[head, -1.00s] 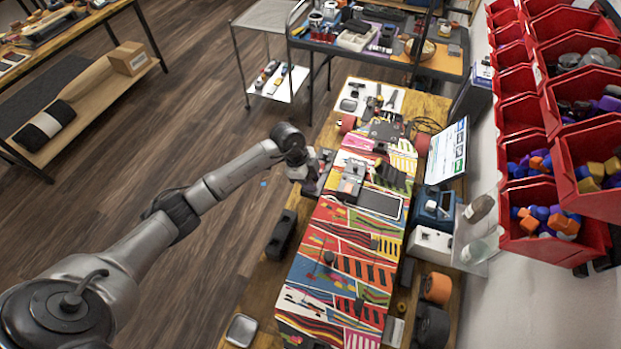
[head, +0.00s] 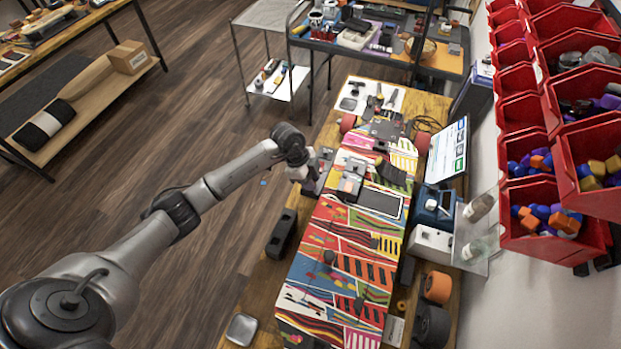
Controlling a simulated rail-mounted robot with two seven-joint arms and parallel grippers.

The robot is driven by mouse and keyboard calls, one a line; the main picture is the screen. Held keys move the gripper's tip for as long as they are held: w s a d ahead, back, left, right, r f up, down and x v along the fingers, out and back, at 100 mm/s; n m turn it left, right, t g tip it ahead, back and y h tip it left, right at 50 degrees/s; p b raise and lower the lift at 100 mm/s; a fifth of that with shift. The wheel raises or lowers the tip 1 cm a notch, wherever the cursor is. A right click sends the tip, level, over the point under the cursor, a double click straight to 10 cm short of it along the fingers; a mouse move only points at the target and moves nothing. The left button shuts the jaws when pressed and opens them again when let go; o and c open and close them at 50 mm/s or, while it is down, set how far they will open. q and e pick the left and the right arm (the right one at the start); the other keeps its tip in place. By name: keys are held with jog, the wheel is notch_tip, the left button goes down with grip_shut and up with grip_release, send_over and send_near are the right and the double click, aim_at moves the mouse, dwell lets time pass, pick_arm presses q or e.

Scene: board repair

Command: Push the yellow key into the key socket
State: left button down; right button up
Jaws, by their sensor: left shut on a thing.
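My left gripper (head: 322,172) is at the left edge of the colourful board (head: 325,262), beside a grey block-like device (head: 351,180) on the board. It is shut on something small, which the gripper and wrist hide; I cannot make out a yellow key. I cannot clearly pick out the key socket; the area between the gripper and the grey device is too small to read. My right gripper is not in view.
A dark flat panel (head: 380,202) lies on the board right of the grey device. A metal tray (head: 241,330) and black holder (head: 281,234) are on the bench at left. Red bins (head: 545,225) hang on the right wall. A tablet screen (head: 447,151) stands behind.

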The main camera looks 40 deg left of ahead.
pick_arm(q)
jog(key=shift+f, duration=0.15)
jog(key=c, duration=1.2)
grip_release()
jog(key=o, duration=0.4)
jog(key=shift+c, duration=0.2)
jog(key=shift+o, duration=0.3)
jog(key=shift+o, duration=1.1)
jog(key=shift+r, duration=0.25)
jog(key=shift+r+p, duration=0.15)
jog(key=shift+p, duration=0.35)
